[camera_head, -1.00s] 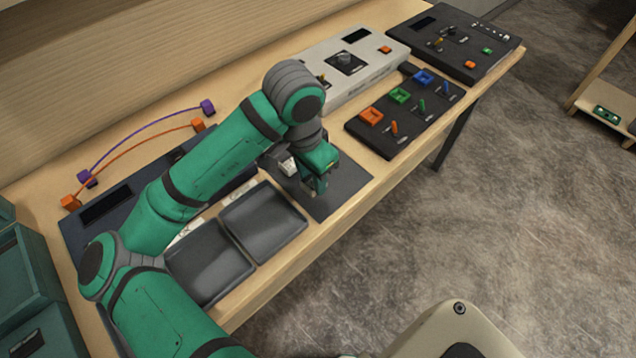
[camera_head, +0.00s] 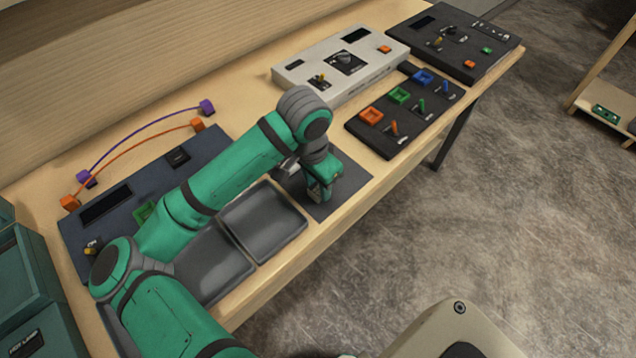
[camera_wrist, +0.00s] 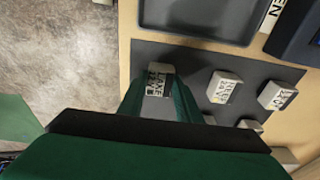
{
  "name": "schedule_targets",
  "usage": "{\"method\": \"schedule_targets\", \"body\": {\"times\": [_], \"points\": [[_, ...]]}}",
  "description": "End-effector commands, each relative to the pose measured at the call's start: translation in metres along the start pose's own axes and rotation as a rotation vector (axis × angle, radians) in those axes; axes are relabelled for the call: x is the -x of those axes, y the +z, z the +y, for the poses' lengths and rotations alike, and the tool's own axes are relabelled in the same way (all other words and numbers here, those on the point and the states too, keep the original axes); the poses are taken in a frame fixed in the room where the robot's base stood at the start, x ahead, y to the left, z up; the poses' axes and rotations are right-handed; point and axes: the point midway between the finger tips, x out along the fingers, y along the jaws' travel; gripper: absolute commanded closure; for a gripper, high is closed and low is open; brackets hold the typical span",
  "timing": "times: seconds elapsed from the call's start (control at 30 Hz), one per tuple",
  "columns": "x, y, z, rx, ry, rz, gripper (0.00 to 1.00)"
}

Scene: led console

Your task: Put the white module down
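The white module (camera_wrist: 159,78) is a small pale block with black lettering on a white label. In the wrist view it sits between the two green fingertips of my gripper (camera_wrist: 161,88), which close on its two sides. In the head view my gripper (camera_head: 319,192) points down over the front part of the dark grey mat (camera_head: 349,178), and the module is hidden there. The module is low at the mat; whether it touches the mat cannot be told.
Other pale labelled modules (camera_wrist: 224,87) (camera_wrist: 277,95) stand on the mat to the right in the wrist view. Dark trays (camera_head: 265,222) lie left of the mat. A black panel with coloured sockets (camera_head: 407,110) and a white console (camera_head: 342,65) are behind and right.

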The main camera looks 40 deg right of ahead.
Motion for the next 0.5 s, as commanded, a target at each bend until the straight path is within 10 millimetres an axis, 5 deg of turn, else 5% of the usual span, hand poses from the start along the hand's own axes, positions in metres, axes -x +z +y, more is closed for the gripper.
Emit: {"method": "schedule_targets", "body": {"times": [0.07, 0.5], "points": [[0.0001, 0.0001, 0.0, 0.0, 0.0, 0.0, 0.51], [0.0091, -0.0008, 0.0, 0.0, 0.0, 0.001, 0.51]]}}
